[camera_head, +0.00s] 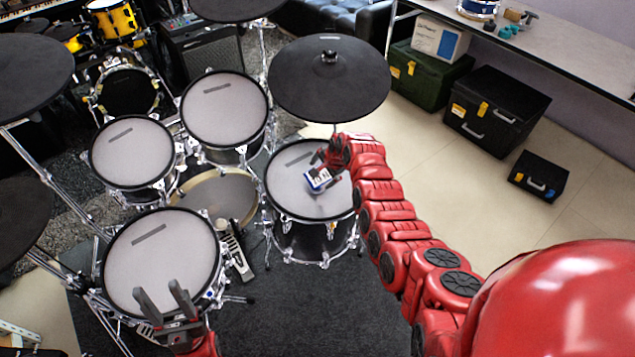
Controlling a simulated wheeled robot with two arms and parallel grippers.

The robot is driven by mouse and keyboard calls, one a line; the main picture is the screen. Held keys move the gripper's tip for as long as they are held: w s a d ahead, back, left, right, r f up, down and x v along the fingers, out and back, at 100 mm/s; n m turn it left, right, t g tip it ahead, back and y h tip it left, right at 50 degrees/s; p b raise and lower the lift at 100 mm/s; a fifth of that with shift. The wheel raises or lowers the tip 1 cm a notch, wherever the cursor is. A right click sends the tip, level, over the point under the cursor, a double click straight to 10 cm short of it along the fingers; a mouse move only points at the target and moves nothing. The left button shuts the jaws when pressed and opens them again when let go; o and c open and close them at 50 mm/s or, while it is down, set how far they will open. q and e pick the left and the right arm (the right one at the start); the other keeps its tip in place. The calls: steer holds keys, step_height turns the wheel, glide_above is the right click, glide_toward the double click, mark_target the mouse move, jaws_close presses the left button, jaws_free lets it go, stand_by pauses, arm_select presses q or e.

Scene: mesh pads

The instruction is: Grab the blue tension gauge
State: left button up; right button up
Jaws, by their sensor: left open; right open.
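The blue tension gauge (318,180), small with a white face, is on the grey mesh pad of the right-hand floor drum (290,203). My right gripper (327,176) is over that pad with its fingers open around or right beside the gauge; I cannot tell whether they touch it. The arm and fingers hide part of the gauge and the pad's right side. My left gripper (162,303) is open and empty, its two grey fingers pointing up the picture in front of the lower left drum pad (160,262).
A black cymbal pad (330,90) overhangs just behind the right-hand drum. More drum pads (225,108) and stands crowd the left. Black cases (495,110) and a green case (425,78) stand on the floor at right, below a long table (560,50). Floor between is clear.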

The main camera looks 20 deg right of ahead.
mark_target(319, 177)
steer(key=shift+w+a+f, duration=0.15)
steer(key=shift+w+f, duration=0.1)
steer(key=shift+f, duration=0.25)
steer(key=shift+b+x, duration=1.05)
steer(key=shift+x, duration=0.15)
jaws_close()
